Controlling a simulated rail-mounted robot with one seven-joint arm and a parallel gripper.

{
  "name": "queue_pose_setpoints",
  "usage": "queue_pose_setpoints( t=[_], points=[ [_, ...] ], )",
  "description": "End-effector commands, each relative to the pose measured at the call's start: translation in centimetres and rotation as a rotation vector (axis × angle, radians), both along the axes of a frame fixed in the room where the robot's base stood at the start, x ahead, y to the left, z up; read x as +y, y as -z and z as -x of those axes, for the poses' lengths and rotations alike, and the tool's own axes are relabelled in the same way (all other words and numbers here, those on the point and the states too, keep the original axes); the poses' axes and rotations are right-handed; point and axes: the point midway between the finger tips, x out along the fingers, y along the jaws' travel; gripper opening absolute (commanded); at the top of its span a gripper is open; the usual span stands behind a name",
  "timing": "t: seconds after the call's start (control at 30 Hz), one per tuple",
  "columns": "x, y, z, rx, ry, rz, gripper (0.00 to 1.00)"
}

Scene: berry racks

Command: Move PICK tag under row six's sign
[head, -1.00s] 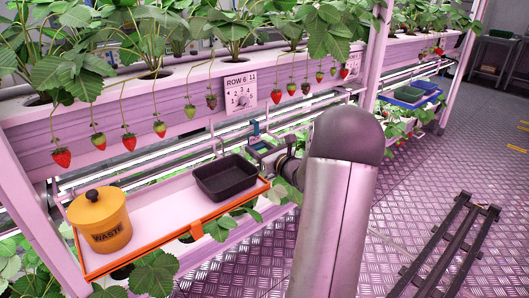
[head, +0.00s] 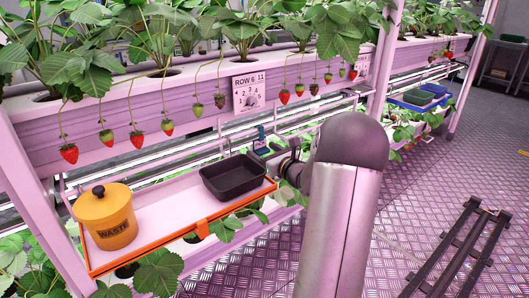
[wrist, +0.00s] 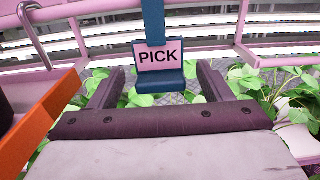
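The PICK tag (wrist: 159,57) is a pink plate with black letters on a blue holder, hanging from a blue strap in the wrist view. My gripper (wrist: 160,84) is open, with one dark finger on each side of the blue holder and gaps between. In the head view the blue strap (head: 262,131) shows small in front of the lower rail, left of my arm; the lettering cannot be read there. Row six's sign (head: 249,92), a white plate reading ROW 6 with a numbered dial, is on the gutter front above and slightly left of the strap.
An orange-edged shelf (head: 160,240) left of my gripper holds a yellow WASTE bin (head: 105,220) and a black tray (head: 236,178). Strawberries (head: 137,139) hang on stems along the gutter, beside the sign. A metal hook (wrist: 36,32) hangs left of the tag.

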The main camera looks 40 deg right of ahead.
Motion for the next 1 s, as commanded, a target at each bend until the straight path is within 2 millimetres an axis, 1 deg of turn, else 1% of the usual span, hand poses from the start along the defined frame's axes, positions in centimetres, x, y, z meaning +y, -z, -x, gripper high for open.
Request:
queue_pose_setpoints(
  t=[0.23, 0.37, 0.47, 0.8, 0.9, 1.0],
  points=[
    [0.0, 0.0, 0.3, 0.001, 0.001, 0.000, 0.72],
    [-0.1, -0.1, 1.7, 0.001, 0.003, 0.000, 0.72],
    [0.0, -0.2, 3.7, 0.002, 0.004, 0.000, 0.72],
    [0.2, -0.2, 12.1, 0.002, 0.004, -0.002, 0.72],
    [0.2, -0.1, 14.1, 0.002, 0.004, 0.000, 0.72],
    [0.3, -0.1, 15.7, 0.002, 0.002, -0.001, 0.72]
  ],
)
